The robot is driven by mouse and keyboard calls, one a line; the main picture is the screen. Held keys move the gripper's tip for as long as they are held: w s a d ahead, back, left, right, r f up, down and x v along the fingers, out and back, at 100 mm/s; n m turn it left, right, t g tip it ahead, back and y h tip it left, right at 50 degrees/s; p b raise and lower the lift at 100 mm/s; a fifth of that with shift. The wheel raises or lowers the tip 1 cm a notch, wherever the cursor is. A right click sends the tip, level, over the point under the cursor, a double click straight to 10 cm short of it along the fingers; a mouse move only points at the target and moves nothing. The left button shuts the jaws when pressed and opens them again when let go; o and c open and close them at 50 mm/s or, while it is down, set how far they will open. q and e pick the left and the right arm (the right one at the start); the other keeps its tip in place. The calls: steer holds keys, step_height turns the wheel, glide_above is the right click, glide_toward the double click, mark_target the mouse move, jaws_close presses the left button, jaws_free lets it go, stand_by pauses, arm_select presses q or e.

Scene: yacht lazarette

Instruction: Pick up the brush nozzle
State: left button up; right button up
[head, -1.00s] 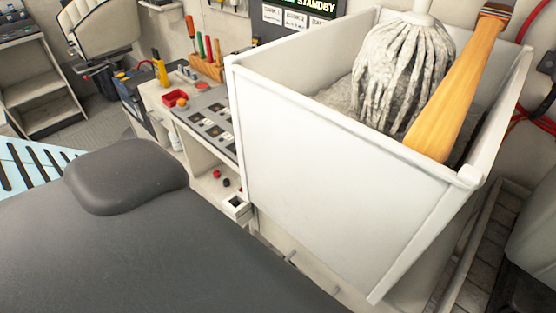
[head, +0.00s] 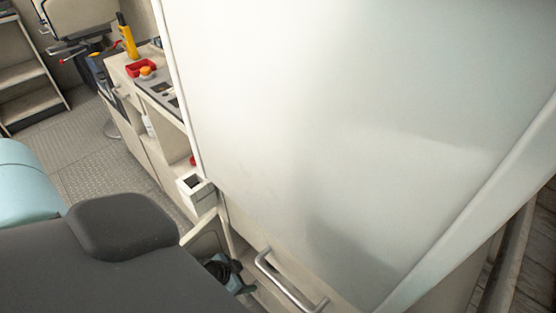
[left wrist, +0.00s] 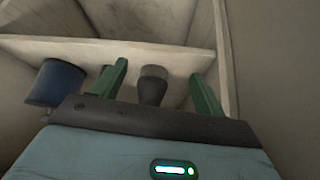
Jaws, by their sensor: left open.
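In the left wrist view my left gripper (left wrist: 159,70) is open, its two green fingers apart. A dark grey piece with a lighter rounded end, which looks like the brush nozzle (left wrist: 152,92), shows between the fingers. I cannot tell whether it touches them. A blue cylinder (left wrist: 57,83) stands left of the fingers, near a pale board (left wrist: 110,50). In the head view a dark and blue-grey shape (head: 222,270) shows in an open compartment low in the middle; I cannot tell which parts are gripper. My right gripper is out of view.
A large white bin wall (head: 330,130) fills much of the head view. A metal handle (head: 285,280) sits below it. A counter with a red tray (head: 141,68) and a yellow device (head: 127,37) stands behind on the left. Floor plates (head: 110,165) show free room at left.

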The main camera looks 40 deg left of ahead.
arm_select(q)
steer(key=w, duration=0.2)
steer(key=w+d, duration=0.1)
steer(key=w, duration=0.2)
steer(key=w+d, duration=0.1)
steer(key=w, duration=0.1)
steer(key=shift+w, duration=0.15)
steer(key=w, duration=0.2)
steer(key=w+d, duration=0.1)
steer(key=w, duration=0.1)
steer(key=shift+w+d+b, duration=0.1)
steer(key=shift+w+b, duration=0.1)
steer(key=shift+b, duration=0.15)
steer(key=shift+w+d+f, duration=0.1)
steer(key=shift+w+f, duration=0.3)
steer(key=shift+f, duration=0.1)
steer(key=c, duration=1.2)
